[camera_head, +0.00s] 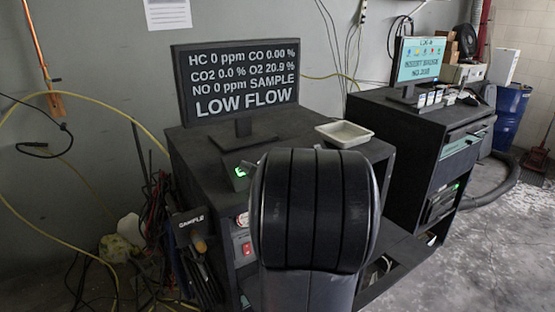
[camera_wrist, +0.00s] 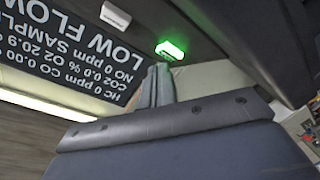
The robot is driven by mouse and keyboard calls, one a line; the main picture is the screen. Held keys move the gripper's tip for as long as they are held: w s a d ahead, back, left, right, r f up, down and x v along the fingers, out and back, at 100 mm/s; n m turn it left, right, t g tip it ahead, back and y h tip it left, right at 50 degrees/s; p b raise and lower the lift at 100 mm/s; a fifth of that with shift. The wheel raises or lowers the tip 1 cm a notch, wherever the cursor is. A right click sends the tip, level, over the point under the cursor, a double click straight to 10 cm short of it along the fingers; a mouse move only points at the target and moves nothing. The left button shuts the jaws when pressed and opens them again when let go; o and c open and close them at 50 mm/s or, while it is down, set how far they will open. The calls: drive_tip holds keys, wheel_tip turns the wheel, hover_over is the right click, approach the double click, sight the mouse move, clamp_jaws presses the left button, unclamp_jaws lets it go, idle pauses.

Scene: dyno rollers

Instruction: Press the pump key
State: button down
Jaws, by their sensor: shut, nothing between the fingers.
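A small green-lit key (camera_head: 241,172) shows on a dark box on top of the black cabinet, below the monitor, in the head view. It glows bright green in the wrist view (camera_wrist: 170,50); I cannot read a label that marks it as the pump key. My gripper (camera_wrist: 158,70) is shut and empty, its fingertips just short of the green key in the wrist picture. I cannot tell whether they touch it. In the head view my arm hides the gripper.
A monitor (camera_head: 237,80) reading LOW FLOW stands behind the key. A small white key (camera_wrist: 116,14) lies beside the green one in the wrist view. A pale tray (camera_head: 344,134) sits at the right of the cabinet top. A second monitor (camera_head: 419,60) stands farther right.

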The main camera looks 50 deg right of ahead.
drive_tip(key=shift+s+r, duration=0.1)
drive_tip(key=s+r+p, duration=0.2)
drive_tip(key=s+a+r+p, duration=0.1)
drive_tip(key=r+p, duration=0.1)
drive_tip(key=shift+s+r, duration=0.25)
drive_tip(key=shift+s, duration=0.1)
idle(0.3)
drive_tip(key=shift+d, duration=0.1)
